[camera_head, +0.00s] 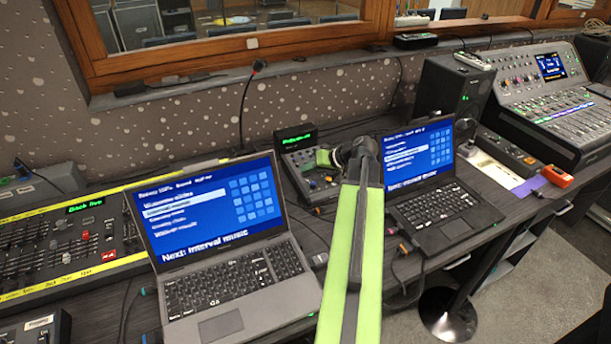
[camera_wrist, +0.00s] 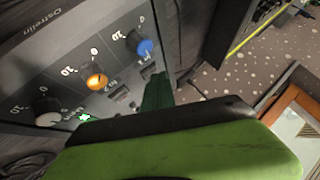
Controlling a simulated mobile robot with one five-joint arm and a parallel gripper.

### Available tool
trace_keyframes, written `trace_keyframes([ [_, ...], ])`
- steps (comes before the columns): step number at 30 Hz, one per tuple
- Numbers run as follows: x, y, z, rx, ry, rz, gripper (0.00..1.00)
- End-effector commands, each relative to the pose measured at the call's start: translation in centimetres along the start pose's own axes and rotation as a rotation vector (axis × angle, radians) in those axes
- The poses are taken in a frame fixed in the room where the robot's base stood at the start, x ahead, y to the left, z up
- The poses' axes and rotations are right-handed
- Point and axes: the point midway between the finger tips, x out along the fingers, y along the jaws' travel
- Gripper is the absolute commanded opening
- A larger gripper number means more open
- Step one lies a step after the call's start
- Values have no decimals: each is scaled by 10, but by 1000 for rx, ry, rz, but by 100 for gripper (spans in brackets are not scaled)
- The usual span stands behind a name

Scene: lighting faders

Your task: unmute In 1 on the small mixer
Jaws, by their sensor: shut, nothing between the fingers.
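The small mixer (camera_head: 305,165) is a dark box with a green lit display, standing on the desk between two laptops. In the wrist view its panel (camera_wrist: 60,60) fills the upper left, with a white knob (camera_wrist: 47,110), an orange knob (camera_wrist: 95,77) and a blue knob (camera_wrist: 144,46). By the knobs are small buttons: one lit green (camera_wrist: 83,117) and dark ones (camera_wrist: 120,92). My gripper (camera_head: 325,158) is shut and empty over the mixer's right side. Its dark green tip (camera_wrist: 157,92) is close to the panel; contact is unclear.
A left laptop (camera_head: 225,250) and a right laptop (camera_head: 430,200) flank the mixer closely. A gooseneck microphone (camera_head: 248,95) rises behind. A larger fader desk (camera_head: 70,245) lies at left, a big console (camera_head: 550,95) at right. Cables run along the desk.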

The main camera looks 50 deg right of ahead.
Motion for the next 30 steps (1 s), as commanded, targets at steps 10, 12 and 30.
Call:
trace_keyframes([
  [10,-4,-3,-3,0,0,0,0],
  [12,-7,-5,-5,0,0,0,0],
  [30,-28,-21,-21,0,0,0,0],
])
